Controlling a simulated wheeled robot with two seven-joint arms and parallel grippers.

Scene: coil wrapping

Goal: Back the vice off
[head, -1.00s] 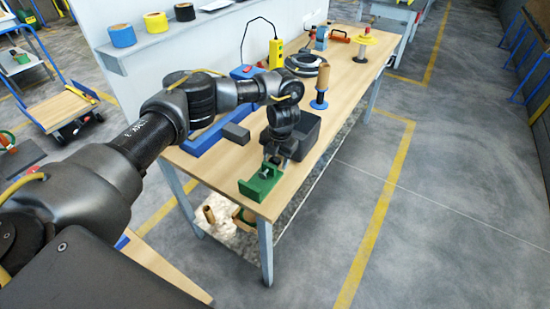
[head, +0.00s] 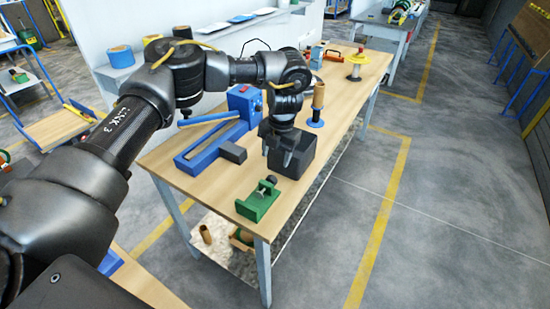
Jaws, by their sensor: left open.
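The green vice (head: 258,206) sits on the near end of the wooden workbench, close to its front edge. A small metal screw part (head: 268,181) shows at its back end. My left gripper (head: 279,163) points down, just behind and above the vice and apart from it. It is open with nothing between its fingers. The right gripper is not in view.
A grey block (head: 233,153) and a blue machine (head: 190,154) are to the left. A spool with a wooden handle (head: 318,100) stands farther back. Bare bench top (head: 190,176) lies left of the vice.

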